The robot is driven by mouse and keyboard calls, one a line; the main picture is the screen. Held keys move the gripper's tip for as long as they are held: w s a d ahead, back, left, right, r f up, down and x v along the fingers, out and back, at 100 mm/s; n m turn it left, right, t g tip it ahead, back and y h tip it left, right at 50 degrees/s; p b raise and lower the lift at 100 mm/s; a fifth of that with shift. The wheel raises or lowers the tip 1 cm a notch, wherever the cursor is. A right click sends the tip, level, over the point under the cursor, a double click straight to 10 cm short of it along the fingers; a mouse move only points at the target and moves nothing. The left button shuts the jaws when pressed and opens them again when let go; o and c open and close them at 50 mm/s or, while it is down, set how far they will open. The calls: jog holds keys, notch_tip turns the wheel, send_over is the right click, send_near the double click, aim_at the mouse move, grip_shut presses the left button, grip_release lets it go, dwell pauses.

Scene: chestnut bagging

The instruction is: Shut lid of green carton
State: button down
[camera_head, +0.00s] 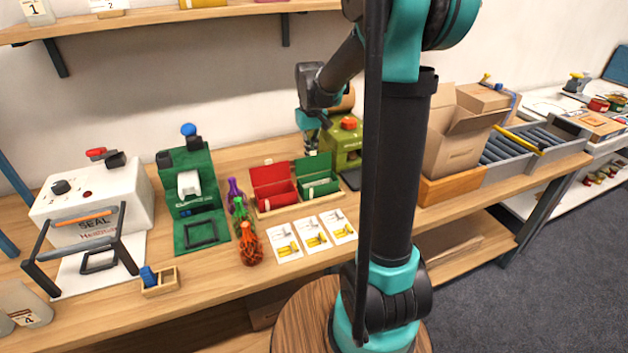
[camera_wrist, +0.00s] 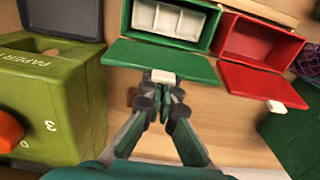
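The green carton (camera_head: 319,190) stands with its lid (camera_head: 313,168) raised at the back in the head view. In the wrist view the green carton (camera_wrist: 211,33) is open, with a white divided insert inside. Its green lid (camera_wrist: 160,57) spreads from the carton towards my gripper (camera_wrist: 162,98), with a white tab at its edge. My gripper's fingers look closed together just beside the tab, with nothing seen between them. Contact with the tab cannot be told. In the head view my gripper (camera_head: 311,147) hangs behind the lid, partly hidden.
An open red carton (camera_head: 275,191) stands beside the green one. An olive green box (camera_head: 345,150) with an orange knob is close to my gripper. Bare bench shows in front.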

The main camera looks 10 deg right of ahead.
jog(key=shift+s+d, duration=0.25)
jog(key=shift+s, duration=0.8)
jog(key=shift+r, duration=3.5)
